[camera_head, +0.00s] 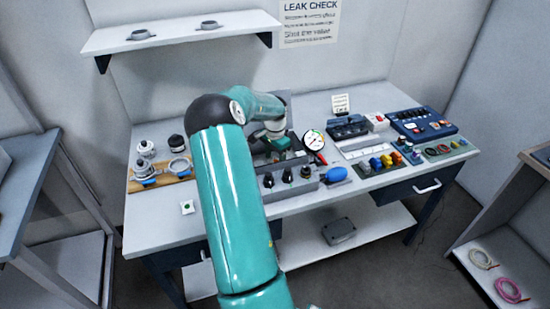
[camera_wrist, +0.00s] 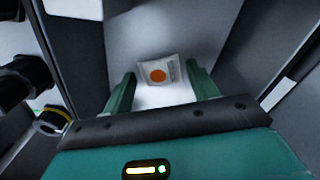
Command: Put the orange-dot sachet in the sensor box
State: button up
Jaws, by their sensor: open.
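The orange-dot sachet (camera_wrist: 158,74) is a small pale packet with an orange dot, seen in the wrist view against a grey surface. My gripper (camera_wrist: 161,70) is open, with one green finger to each side of the sachet. I cannot tell whether the fingers touch it. In the head view my gripper (camera_head: 279,143) points down at the middle of the bench, behind a grey block with black knobs. A grey upright panel (camera_head: 283,103) stands behind it, perhaps the sensor box's lid. My arm hides much of this area, and the sachet is not visible there.
A green-dot sachet (camera_head: 187,207) lies at the bench's front left. The knobbed grey block (camera_head: 307,187) and a round gauge (camera_head: 314,140) stand close to my gripper. A wooden board (camera_head: 172,181) with fittings is left, a blue instrument (camera_head: 421,124) right.

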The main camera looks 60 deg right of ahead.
aim_at(274, 161)
notch_tip(274, 161, up, 12)
dwell(0.4)
jog(key=shift+w+a, duration=0.1)
jog(key=w+a+r+n+t, duration=0.1)
jog(key=w+a+r+n, duration=0.25)
jog(key=a, duration=0.65)
jog(key=w+a+r+n+t, duration=0.1)
jog(key=w+a+r+n, duration=0.3)
jog(key=a, duration=0.5)
jog(key=w+a+r+n+t, duration=0.1)
jog(key=w+a+r+n, duration=0.3)
jog(key=a, duration=0.6)
jog(key=s+a+r+n+t, duration=0.1)
jog(key=s+a+r+n, duration=0.1)
jog(key=a, duration=0.7)
jog(key=s+a+r+n, duration=0.2)
jog(key=a+r+n, duration=0.1)
jog(key=a, duration=0.5)
jog(key=s+a+f+n+t, duration=0.1)
jog(key=s+a+f+n, duration=0.1)
jog(key=s+a+n, duration=0.4)
jog(key=s+a, duration=0.2)
jog(key=a, duration=0.3)
jog(key=shift+s+a+t, duration=0.2)
jog(key=shift+a+t, duration=0.05)
jog(key=shift+t, duration=0.05)
